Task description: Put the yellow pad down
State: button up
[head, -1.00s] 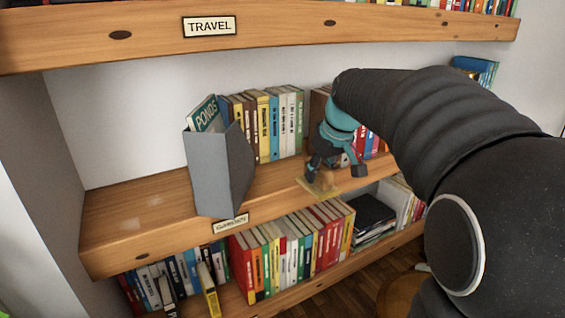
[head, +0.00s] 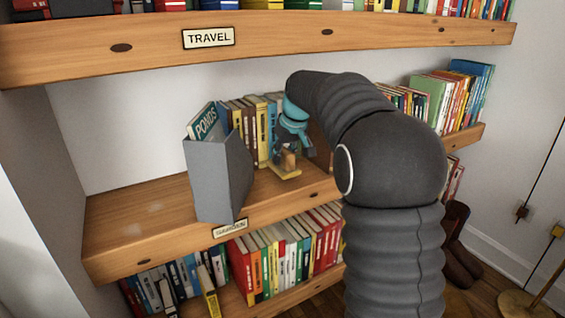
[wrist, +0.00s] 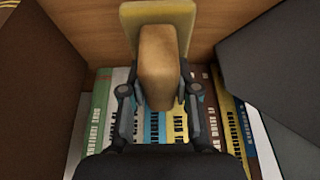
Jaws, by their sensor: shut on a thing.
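The yellow pad (head: 285,174) is a flat yellow plate with a wooden block for a grip. It is over the middle shelf (head: 140,215), in front of a row of books and right of the grey holder. I cannot tell whether it touches the board. My gripper (head: 291,152) is above it, shut on the wooden block. In the wrist view the block is between the fingers of my gripper (wrist: 160,78), and the yellow pad (wrist: 150,12) shows at the top, beyond the block.
A grey holder (head: 215,180) with a green "PONDS" book (head: 203,122) stands left of the pad. Upright books (head: 248,122) stand behind. The shelf's left part is bare. The "TRAVEL" shelf (head: 280,40) runs above; more books (head: 290,255) stand below.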

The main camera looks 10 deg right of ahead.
jog(key=shift+f, duration=1.25)
jog(key=shift+f, duration=0.1)
jog(key=o, duration=1)
jog(key=v, duration=1.2)
jog(key=shift+s+p, duration=0.1)
jog(key=shift+p, duration=0.25)
jog(key=shift+s, duration=0.1)
